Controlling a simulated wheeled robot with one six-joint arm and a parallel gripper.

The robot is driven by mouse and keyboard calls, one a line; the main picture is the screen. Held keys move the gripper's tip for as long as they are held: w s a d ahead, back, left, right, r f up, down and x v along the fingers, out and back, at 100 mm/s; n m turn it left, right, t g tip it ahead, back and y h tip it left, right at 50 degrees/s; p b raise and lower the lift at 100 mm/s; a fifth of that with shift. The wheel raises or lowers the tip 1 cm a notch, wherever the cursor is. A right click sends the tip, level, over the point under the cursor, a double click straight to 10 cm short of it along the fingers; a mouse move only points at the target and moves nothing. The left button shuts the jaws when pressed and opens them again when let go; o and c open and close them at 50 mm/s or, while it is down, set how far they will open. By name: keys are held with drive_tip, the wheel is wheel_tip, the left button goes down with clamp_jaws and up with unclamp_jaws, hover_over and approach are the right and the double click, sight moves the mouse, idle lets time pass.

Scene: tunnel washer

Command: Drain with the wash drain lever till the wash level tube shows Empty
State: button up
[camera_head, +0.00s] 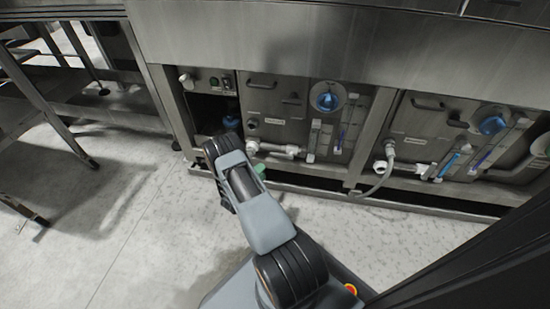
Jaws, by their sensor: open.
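Two steel machine panels stand side by side, each with a small label too small to read, so I cannot tell which is the wash one. The left panel has upright level tubes (312,135) at its right side, and the right panel has similar level tubes (447,163). Their levels are too small to read. A white drain pipe (285,149) runs along the bottom of the left panel. A green part (259,168), possibly a lever handle, shows just below it, partly behind my arm. My arm reaches toward the left panel; my gripper is hidden behind its links.
Blue round knobs (326,97) sit on both panels. A grey hose (387,165) hangs at the right panel's lower left. An open dark compartment (208,112) lies left of the panels. Metal frames stand at far left. The floor (120,220) at left is clear.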

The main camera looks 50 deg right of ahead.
sight(275, 156)
drive_tip(key=d+b, duration=0.1)
drive_tip(key=d, duration=0.2)
drive_tip(key=w+d+b, duration=0.1)
drive_tip(key=d, duration=0.3)
drive_tip(key=w+d+b, duration=0.1)
drive_tip(key=d, duration=0.3)
drive_tip(key=shift+d+b, duration=0.1)
drive_tip(key=shift+b, duration=0.25)
drive_tip(key=shift+c, duration=0.5)
clamp_jaws()
